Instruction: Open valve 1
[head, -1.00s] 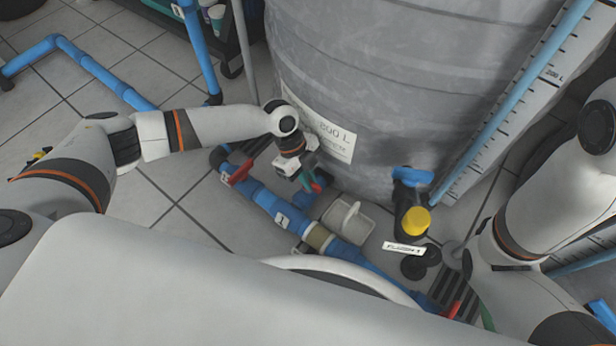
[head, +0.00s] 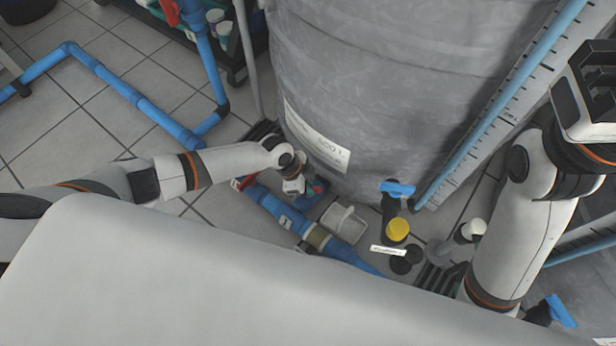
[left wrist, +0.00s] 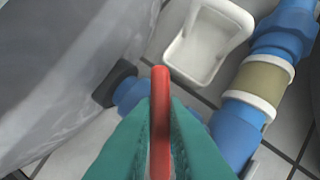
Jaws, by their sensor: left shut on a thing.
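My left gripper (head: 312,190) is low beside the grey tank, over the blue pipework. In the left wrist view its two teal fingers (left wrist: 160,150) are shut on a red valve handle (left wrist: 160,110), one finger on each side. The handle stands edge-on to the camera, and blue pipe lies behind it. In the head view the gripper mostly hides this handle. A pipe label reading 1 (head: 285,221) is close by. At the upper right is the end of my right arm (head: 585,95); its fingers cannot be made out.
The grey tank (head: 340,90) stands right behind the gripper. A pale open box (head: 343,224) sits beside the blue pipe (head: 270,205). Another red handle (head: 241,183) is to the left. A yellow-capped fitting (head: 398,228) and a blue-handled valve (head: 396,188) are to the right.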

